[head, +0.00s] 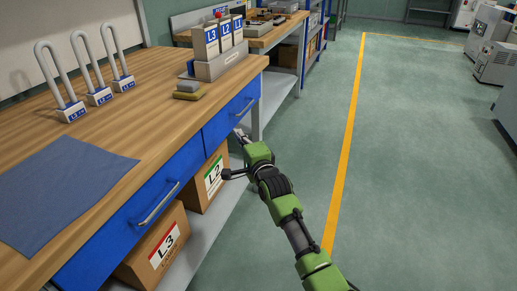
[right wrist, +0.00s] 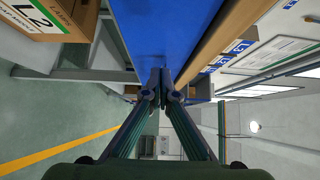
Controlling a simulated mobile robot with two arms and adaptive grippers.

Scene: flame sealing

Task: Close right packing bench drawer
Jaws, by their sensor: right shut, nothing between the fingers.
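The right packing bench drawer (head: 222,122) is a blue front with a metal bar handle (head: 243,106) under the wooden top, at the bench's far end. Its front looks about flush with the bench edge, with no open gap visible. My right gripper (head: 239,134) is shut and empty, just below and in front of this drawer. In the right wrist view my shut fingertips (right wrist: 160,84) point along a blue front (right wrist: 160,35); whether they touch it I cannot tell. My left gripper is out of view.
The left blue drawer (head: 128,223) has its own handle. Boxes L2 (head: 205,190) and L3 (head: 150,260) stand on the shelf below. The wooden bench top (head: 150,105) carries a blue mat (head: 60,190), several locks and a label holder (head: 220,65).

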